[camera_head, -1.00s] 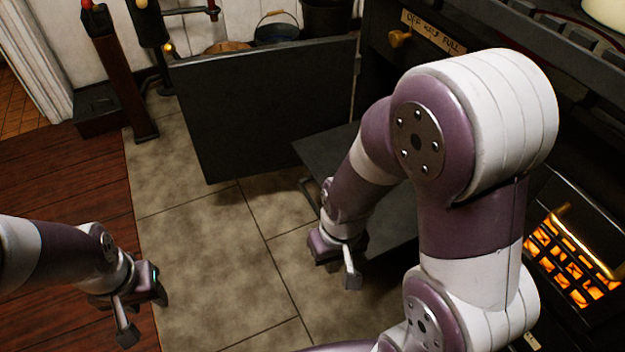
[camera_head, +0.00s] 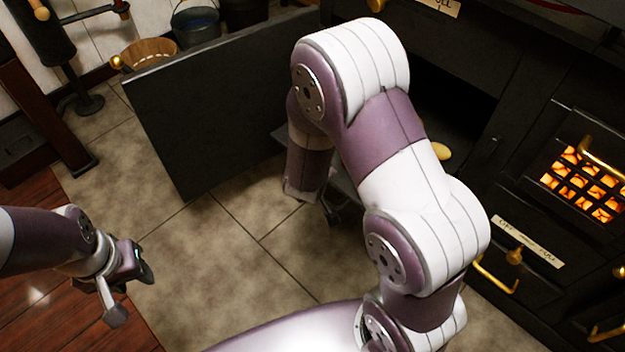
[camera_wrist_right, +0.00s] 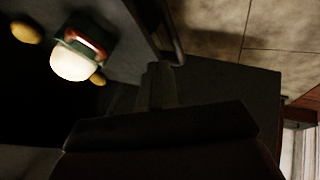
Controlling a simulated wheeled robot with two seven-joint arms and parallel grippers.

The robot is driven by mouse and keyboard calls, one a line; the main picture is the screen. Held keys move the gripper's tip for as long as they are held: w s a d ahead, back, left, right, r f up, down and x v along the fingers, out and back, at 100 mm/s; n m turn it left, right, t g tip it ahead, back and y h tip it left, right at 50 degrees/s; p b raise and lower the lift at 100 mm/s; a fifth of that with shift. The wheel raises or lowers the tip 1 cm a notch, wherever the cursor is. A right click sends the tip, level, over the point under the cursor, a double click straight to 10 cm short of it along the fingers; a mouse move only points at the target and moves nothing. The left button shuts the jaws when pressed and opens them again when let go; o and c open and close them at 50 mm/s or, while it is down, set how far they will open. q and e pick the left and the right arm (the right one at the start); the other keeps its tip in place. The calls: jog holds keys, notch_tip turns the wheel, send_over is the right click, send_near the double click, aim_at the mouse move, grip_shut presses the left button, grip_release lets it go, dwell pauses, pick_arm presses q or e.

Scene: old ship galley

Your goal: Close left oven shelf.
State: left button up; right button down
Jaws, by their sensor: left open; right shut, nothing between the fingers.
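The left oven's dark door (camera_head: 215,105) stands open, reaching out over the tiled floor. The grey oven shelf (camera_head: 345,188) shows only in part behind my right arm, low in front of the dark oven opening (camera_head: 455,105). In the right wrist view the shelf (camera_wrist_right: 120,18) carries a green item with a white top (camera_wrist_right: 75,55) and yellowish round pieces. My right gripper (camera_head: 330,212) is shut and empty, at the shelf's front edge; contact cannot be told. My left gripper (camera_head: 130,293) is open and empty above the floor, away from the oven.
A firebox grate (camera_head: 585,185) glows at the right, with brass handles near it. A wooden basket (camera_head: 150,53) and a bucket (camera_head: 195,25) stand behind the door. The tiled floor (camera_head: 215,250) between my arms is clear.

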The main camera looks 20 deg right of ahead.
jog(key=b+x, duration=0.3)
jog(key=x, duration=0.2)
jog(key=shift+f, duration=0.3)
pick_arm(q)
notch_tip(320, 180, down, 5)
jog(key=shift+r, duration=0.1)
pick_arm(e)
jog(key=shift+w+d+f, duration=0.25)
jog(key=shift+w+f, duration=0.15)
jog(key=shift+w, duration=0.05)
